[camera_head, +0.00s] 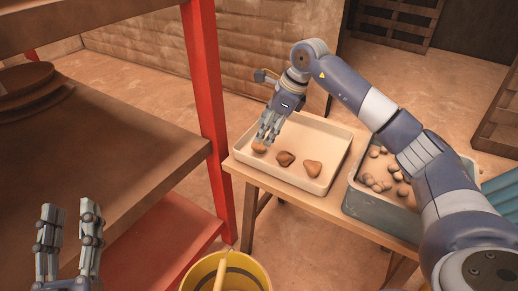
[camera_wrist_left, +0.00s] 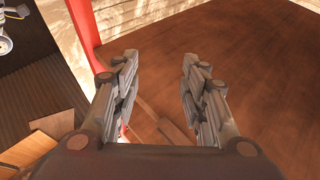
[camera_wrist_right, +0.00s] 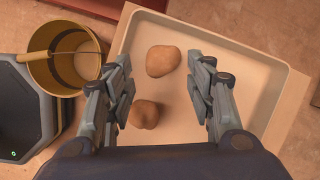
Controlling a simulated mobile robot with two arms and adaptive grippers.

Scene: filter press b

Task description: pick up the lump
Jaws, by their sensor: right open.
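Three brown lumps lie apart in a shallow cream tray (camera_head: 331,134): a left lump (camera_head: 259,148), a darker middle lump (camera_head: 285,158) and a right lump (camera_head: 312,168). My right gripper (camera_head: 268,138) is open and points down over the tray's left part, at the left lump, partly covering it. In the right wrist view two lumps show: one (camera_wrist_right: 144,114) lies between the fingers, nearer the left finger, and another (camera_wrist_right: 162,60) lies beyond the fingertips. I cannot tell whether a finger touches a lump. My left gripper (camera_head: 69,207) is open and empty, near the rack shelf.
The tray stands on a wooden table (camera_head: 258,178). A blue-grey crate (camera_head: 375,211) with several lumps is on its right. A yellow bucket (camera_head: 254,271) stands in front. A red rack post (camera_head: 208,85) and brown shelf (camera_head: 110,140) are at left.

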